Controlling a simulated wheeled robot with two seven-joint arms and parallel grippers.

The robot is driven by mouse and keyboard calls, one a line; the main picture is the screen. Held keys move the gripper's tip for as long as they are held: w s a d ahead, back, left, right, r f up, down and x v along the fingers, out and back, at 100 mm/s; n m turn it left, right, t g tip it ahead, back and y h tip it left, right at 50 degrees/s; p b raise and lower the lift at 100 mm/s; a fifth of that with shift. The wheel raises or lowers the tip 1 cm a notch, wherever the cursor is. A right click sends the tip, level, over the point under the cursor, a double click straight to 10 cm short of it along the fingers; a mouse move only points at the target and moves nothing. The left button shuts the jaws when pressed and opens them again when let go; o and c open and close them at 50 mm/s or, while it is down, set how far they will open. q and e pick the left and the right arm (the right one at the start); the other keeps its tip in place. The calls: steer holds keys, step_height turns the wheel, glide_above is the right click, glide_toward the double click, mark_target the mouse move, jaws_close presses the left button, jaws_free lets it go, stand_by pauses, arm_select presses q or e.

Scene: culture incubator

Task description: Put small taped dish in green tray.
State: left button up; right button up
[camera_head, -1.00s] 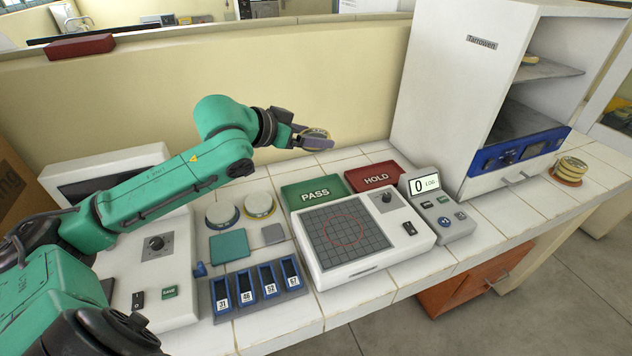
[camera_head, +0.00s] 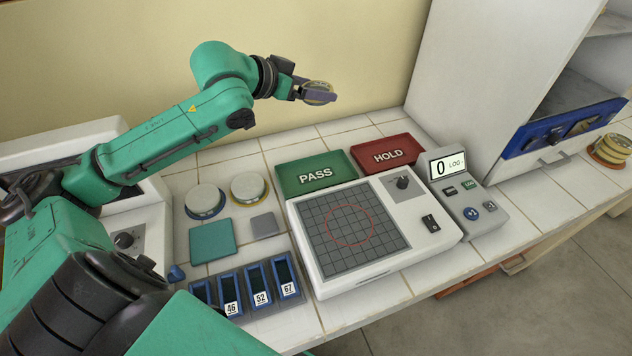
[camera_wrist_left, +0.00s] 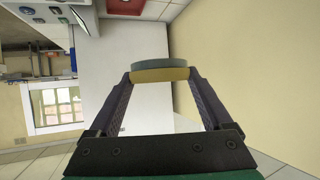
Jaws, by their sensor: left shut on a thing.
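My left gripper (camera_head: 318,95) is shut on a small round dish (camera_head: 317,86) with a yellowish band, held in the air above the back of the counter. In the left wrist view the dish (camera_wrist_left: 159,70) sits between the two fingertips, its yellow band and a grey-green part showing edge-on. The green tray (camera_head: 316,174), marked PASS, lies on the counter below the gripper, apart from the dish. My right gripper is not in view.
A red tray (camera_head: 388,153) marked HOLD is beside the green one. A gridded white device (camera_head: 350,230) and a counter display (camera_head: 466,190) stand in front. Two lidded dishes (camera_head: 206,199) (camera_head: 248,187) sit left of the green tray. A white incubator (camera_head: 490,75) stands at right.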

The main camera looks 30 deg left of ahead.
arm_select(q)
steer(key=b, duration=0.4)
glide_above(311, 178)
steer(key=w, duration=0.1)
step_height(311, 178, down, 6)
steer(key=f, duration=1.8)
steer(key=shift+s+d+f, duration=0.1)
steer(key=shift+d+f, duration=0.1)
steer(key=shift+d, duration=0.05)
steer(key=shift+f, duration=0.4)
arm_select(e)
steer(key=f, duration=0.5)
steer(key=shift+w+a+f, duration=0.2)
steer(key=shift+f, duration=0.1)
arm_select(q)
steer(key=o, duration=1.2)
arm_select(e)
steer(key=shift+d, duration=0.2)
arm_select(q)
steer(key=shift+s+a+r, duration=0.25)
steer(key=shift+s, duration=0.2)
steer(key=p+v, duration=0.3)
steer(key=v, duration=0.8)
steer(key=shift+w+r+p, duration=0.1)
steer(key=shift+r+p, duration=0.05)
steer(key=shift+p, duration=0.25)
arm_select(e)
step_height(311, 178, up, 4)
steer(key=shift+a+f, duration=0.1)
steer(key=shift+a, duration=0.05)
